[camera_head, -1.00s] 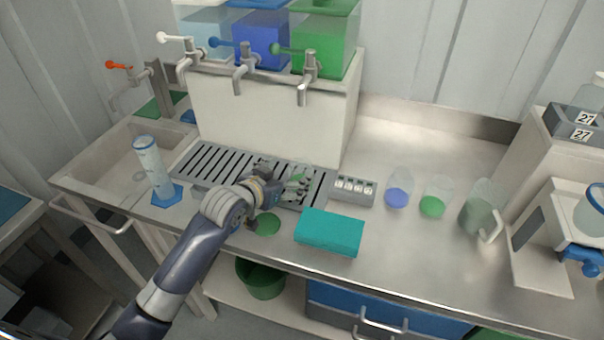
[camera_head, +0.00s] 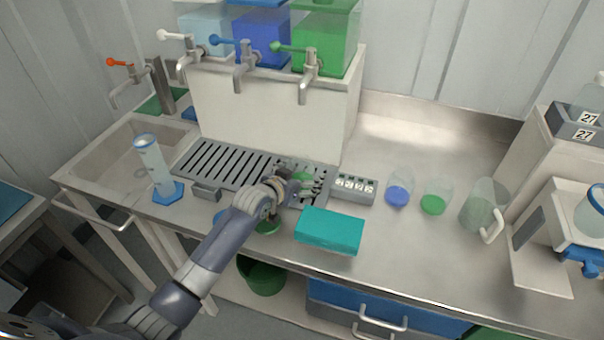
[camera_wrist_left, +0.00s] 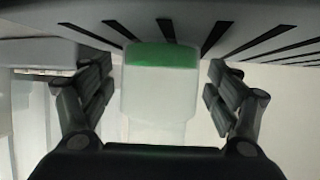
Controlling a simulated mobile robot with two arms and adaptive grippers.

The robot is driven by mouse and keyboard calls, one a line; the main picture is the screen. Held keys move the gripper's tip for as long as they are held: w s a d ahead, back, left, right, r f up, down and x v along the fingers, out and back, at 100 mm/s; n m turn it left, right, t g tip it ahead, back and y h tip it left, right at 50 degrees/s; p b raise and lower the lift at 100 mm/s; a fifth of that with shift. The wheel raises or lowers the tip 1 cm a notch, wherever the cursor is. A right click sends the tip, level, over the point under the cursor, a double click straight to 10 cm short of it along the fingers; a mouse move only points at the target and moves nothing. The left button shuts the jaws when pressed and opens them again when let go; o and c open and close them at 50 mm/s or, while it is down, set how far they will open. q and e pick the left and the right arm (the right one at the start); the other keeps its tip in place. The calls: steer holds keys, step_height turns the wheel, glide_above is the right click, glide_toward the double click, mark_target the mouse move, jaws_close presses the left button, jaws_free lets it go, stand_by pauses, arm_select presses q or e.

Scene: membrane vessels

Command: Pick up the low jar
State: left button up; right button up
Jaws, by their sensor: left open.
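A clear low jar with green at its bottom (camera_head: 302,176) stands on the right end of the slotted drip tray (camera_head: 183,165), partly hidden by my gripper. It also shows in the left wrist view (camera_wrist_left: 160,90), where the image is upside down and the green band is at the top. My left gripper (camera_head: 306,188) is at the jar. In the wrist view its open fingers (camera_wrist_left: 162,88) are on both sides of the jar, with a gap visible on each side. My right gripper is not in view.
A teal box (camera_head: 329,231) lies just in front, right of my arm. A numbered grey block (camera_head: 354,188), a blue-filled cup (camera_head: 398,192) and a green-filled cup (camera_head: 434,200) stand to the right. A tap (camera_head: 308,80) hangs above. A tall cylinder (camera_head: 155,165) stands left.

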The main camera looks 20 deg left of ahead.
mark_target(302, 161)
arm_select(q)
steer(key=c, duration=1.3)
step_height(302, 161, up, 10)
steer(key=shift+b, duration=0.5)
